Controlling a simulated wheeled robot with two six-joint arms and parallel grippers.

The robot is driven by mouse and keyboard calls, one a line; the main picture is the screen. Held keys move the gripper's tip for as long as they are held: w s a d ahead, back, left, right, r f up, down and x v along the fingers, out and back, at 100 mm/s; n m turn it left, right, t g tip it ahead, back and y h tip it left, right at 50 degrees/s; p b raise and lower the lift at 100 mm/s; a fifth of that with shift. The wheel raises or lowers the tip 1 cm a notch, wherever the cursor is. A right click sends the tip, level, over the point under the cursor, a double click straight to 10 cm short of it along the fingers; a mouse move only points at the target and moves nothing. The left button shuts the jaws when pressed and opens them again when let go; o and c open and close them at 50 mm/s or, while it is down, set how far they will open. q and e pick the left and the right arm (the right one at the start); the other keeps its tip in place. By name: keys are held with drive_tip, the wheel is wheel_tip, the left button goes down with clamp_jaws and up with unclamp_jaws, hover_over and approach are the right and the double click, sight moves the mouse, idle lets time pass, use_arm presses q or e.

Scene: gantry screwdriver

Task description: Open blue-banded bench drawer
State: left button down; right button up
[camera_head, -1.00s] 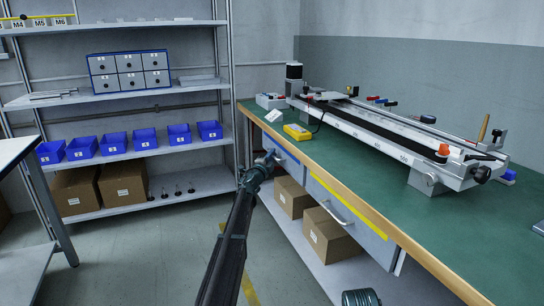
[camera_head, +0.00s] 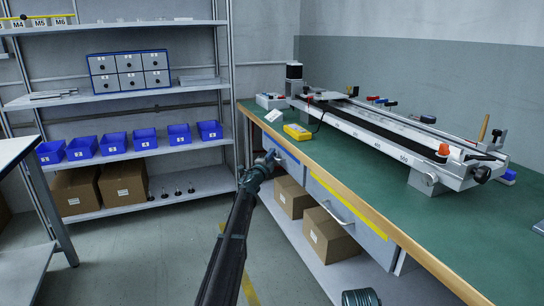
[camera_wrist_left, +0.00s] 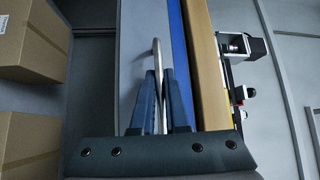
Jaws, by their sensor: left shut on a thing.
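The blue-banded drawer (camera_head: 287,161) is at the far end of the bench's near side, with a blue strip along its top. In the head view it looks about flush with the bench front; a small gap would be hard to see. My left gripper (camera_head: 268,159) is at its front. In the left wrist view the fingers (camera_wrist_left: 159,76) are shut on the drawer's metal bar handle (camera_wrist_left: 156,50), one on each side of it. The blue band (camera_wrist_left: 178,38) runs beside the handle there.
A yellow-banded drawer (camera_head: 347,207) with its own handle is nearer on the same bench (camera_head: 440,235). Cardboard boxes (camera_head: 330,236) stand on the shelf below. A shelf rack with blue bins (camera_head: 145,139) stands at the left. The floor between is clear.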

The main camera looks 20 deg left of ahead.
use_arm(q)
drive_tip(key=s+a, duration=1.9)
drive_tip(key=a, duration=0.4)
drive_tip(key=shift+s, duration=0.3)
drive_tip(key=c, duration=0.9)
unclamp_jaws()
drive_tip(key=shift+s, duration=0.1)
drive_tip(key=s, duration=0.4)
drive_tip(key=s+f+b, duration=0.1)
drive_tip(key=s, duration=0.4)
drive_tip(key=s+a+f, duration=0.1)
drive_tip(key=s, duration=0.3)
drive_tip(key=shift+s+b, duration=0.25)
drive_tip(key=shift+b, duration=0.15)
